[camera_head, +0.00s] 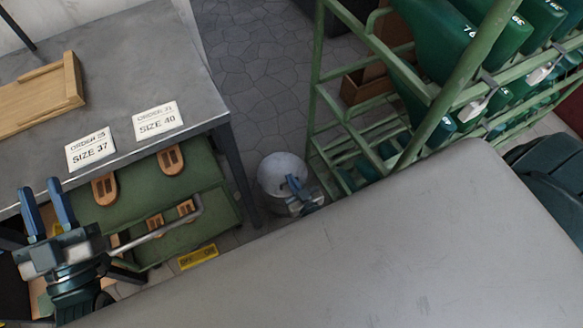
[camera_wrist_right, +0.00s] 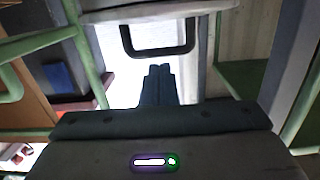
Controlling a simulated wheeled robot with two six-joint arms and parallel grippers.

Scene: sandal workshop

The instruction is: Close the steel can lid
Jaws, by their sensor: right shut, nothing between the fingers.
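The steel can (camera_head: 283,172) stands on the floor between the grey table and the green rack, and its round pale grey top shows. I cannot tell the lid apart from the can, nor how far it is open. My right gripper (camera_head: 292,182) is shut and empty, its blue fingers over the front right of the round top. In the right wrist view its fingertips (camera_wrist_right: 159,69) point at a bright pale surface, below a dark U-shaped handle (camera_wrist_right: 158,51). Touching is unclear. My left gripper (camera_head: 40,184) is open and empty at the far left, away from the can.
The grey table (camera_head: 110,55) bears a wooden tray (camera_head: 40,94) and two order cards (camera_head: 157,121). A green board with sandal soles (camera_head: 171,160) is below. The green rack (camera_head: 317,90) with numbered green items stands right of the can. Stone floor behind the can is clear.

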